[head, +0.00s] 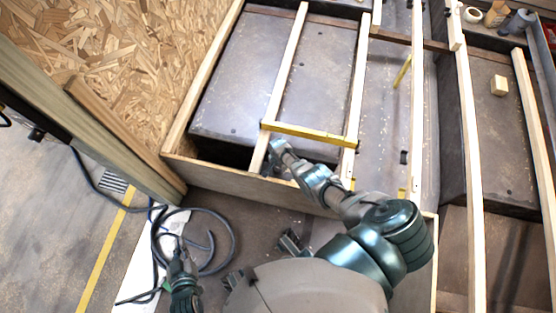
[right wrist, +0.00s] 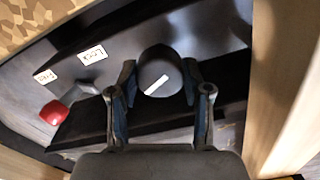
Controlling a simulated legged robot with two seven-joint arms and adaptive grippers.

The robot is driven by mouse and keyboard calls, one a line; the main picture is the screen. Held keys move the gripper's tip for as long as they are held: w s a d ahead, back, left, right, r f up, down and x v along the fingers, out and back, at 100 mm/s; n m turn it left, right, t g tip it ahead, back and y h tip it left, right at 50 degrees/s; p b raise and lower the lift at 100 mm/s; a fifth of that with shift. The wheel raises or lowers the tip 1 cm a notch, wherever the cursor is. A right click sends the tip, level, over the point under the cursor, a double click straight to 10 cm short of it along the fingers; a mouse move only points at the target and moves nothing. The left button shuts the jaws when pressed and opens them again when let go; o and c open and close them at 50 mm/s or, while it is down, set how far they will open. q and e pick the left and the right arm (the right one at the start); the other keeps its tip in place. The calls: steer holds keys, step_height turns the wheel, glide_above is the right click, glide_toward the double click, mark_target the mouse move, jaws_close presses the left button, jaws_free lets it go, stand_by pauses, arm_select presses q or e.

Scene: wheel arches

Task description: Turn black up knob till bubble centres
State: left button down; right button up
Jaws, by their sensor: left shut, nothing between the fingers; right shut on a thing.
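The black knob (right wrist: 160,74), round with a white pointer line, sits between the fingers of my right gripper (right wrist: 160,100) in the right wrist view. The gripper is shut on it, and the line slants up to the right. In the head view the right gripper (head: 279,152) is just below the yellow spirit level (head: 310,133), which lies across two pale battens. The level's bubble is too small to make out, and the knob is hidden in that view. My left gripper (head: 180,258) is shut and empty at the lower left, over the cables.
A red knob (right wrist: 53,112) on a grey lever and two white labels (right wrist: 92,54) are left of the black knob. A wooden post (right wrist: 287,85) stands close on the right. Cables (head: 205,240) lie on the floor. A wood block (head: 498,86) rests at the right.

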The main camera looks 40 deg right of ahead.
steer(key=o, duration=1.2)
steer(key=shift+w, duration=0.15)
steer(key=shift+c, duration=0.2)
step_height(320, 180, up, 12)
steer(key=shift+f, duration=0.1)
